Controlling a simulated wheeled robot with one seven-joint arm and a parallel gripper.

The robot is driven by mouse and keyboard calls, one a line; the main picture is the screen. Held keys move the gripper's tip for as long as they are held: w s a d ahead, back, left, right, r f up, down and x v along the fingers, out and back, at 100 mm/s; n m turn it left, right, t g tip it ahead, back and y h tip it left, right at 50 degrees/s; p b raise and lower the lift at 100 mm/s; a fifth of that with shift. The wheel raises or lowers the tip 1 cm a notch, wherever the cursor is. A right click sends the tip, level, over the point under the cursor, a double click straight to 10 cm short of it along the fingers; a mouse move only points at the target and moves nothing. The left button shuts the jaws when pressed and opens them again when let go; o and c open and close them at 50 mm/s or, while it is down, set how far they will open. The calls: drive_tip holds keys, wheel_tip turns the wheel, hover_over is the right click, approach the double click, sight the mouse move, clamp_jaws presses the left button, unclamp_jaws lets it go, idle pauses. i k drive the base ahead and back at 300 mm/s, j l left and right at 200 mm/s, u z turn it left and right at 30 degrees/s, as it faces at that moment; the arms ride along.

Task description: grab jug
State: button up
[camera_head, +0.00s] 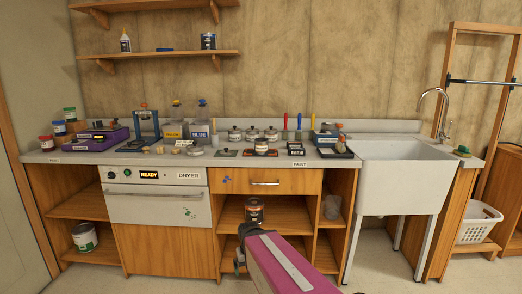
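A pale, see-through vessel that looks like the jug (332,206) stands in the narrow open shelf bay under the counter, left of the sink. It is small in view, and I cannot make out a handle. My gripper (240,257) is low in front of the middle shelf bay, left of the jug and apart from it. My arm's magenta link covers part of it. Its fingers are too small and hidden to show whether they are open.
A dark can (254,211) stands in the middle shelf bay behind my gripper. The counter (215,159) above holds several jars, tools and tins. A white sink (400,180) stands right of the jug's bay, with a white basket (478,223) beyond. Open floor lies in front.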

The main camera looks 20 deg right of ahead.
sight(331, 208)
drive_tip(key=l+z, duration=0.15)
drive_tip(key=l, duration=0.5)
drive_tip(key=l+z, duration=0.1)
drive_tip(key=l, duration=0.55)
drive_tip(key=i+l+z, duration=0.15)
drive_tip(key=l, duration=0.5)
drive_tip(key=l+z, duration=0.15)
drive_tip(key=l, duration=0.5)
